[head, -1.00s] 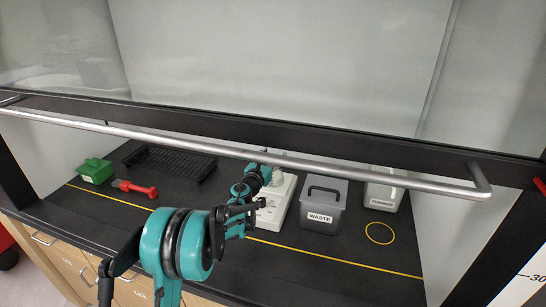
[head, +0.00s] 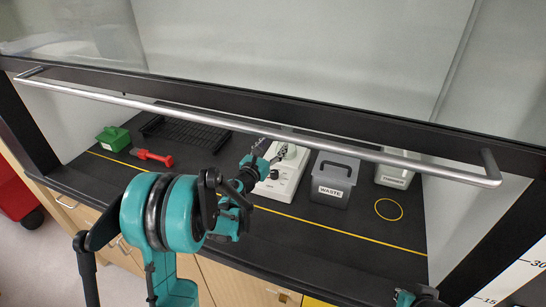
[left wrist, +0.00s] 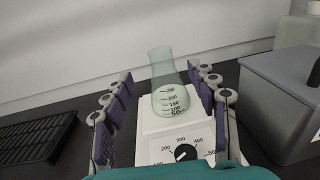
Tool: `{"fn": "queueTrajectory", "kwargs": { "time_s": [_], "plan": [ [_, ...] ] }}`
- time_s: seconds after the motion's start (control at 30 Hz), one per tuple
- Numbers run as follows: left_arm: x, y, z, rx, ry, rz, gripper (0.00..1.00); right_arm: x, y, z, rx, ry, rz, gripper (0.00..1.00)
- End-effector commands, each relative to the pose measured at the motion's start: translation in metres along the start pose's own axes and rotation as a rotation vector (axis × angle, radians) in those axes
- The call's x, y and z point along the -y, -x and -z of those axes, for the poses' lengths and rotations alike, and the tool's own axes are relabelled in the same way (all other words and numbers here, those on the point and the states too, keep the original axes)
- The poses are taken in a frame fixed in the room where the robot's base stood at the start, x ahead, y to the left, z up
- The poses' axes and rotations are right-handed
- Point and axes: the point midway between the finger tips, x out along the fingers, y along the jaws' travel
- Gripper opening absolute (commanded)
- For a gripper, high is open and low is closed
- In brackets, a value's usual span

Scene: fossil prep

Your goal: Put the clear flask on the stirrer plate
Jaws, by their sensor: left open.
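The clear flask (left wrist: 168,88) stands upright on the white top of the stirrer plate (left wrist: 172,147) in the left wrist view. The stirrer plate, a white box with a dial, also shows in the head view (head: 284,186). My left gripper (left wrist: 163,101) is open, with its purple-padded fingers on either side of the flask. Visible gaps separate both fingers from the glass. In the head view the gripper and wrist cover part of the stirrer, and the flask is hard to make out there. My right gripper's fingers are not visible.
The grey WASTE bin (head: 333,180) stands close to the right of the stirrer. A black rack (head: 188,130), a red-handled tool (head: 152,157) and a green box (head: 113,139) are to the left. A metal rail (head: 270,130) crosses in front. The yellow circle (head: 389,209) is empty.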

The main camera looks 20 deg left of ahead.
Motion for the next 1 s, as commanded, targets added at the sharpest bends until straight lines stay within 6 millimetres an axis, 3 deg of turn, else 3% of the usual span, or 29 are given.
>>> {"fn": "queueTrajectory", "kwargs": {
  "time_s": [0.13,0.27,0.4,0.5,0.67,0.8,1.0],
  "plan": [
    [-0.001,0.004,-0.005,0.006,0.029,-0.011,0.58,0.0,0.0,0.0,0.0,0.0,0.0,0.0],
    [-0.006,0.016,-0.038,0.045,0.246,-0.084,0.58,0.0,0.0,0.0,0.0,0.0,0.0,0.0],
    [-0.019,0.056,-0.081,0.118,0.741,-0.241,0.58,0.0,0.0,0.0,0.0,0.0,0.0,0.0],
    [-0.024,0.096,-0.09,0.164,1.154,-0.373,0.58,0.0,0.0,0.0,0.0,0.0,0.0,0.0],
    [-0.01,0.171,-0.063,0.207,1.796,-0.617,0.58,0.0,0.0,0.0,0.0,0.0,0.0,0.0],
    [0.031,0.243,-0.016,0.215,2.296,-0.89,0.58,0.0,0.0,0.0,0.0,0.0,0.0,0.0],
    [0.097,0.322,0.038,0.197,2.724,-1.286,0.58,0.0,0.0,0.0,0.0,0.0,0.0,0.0]
  ]
}}
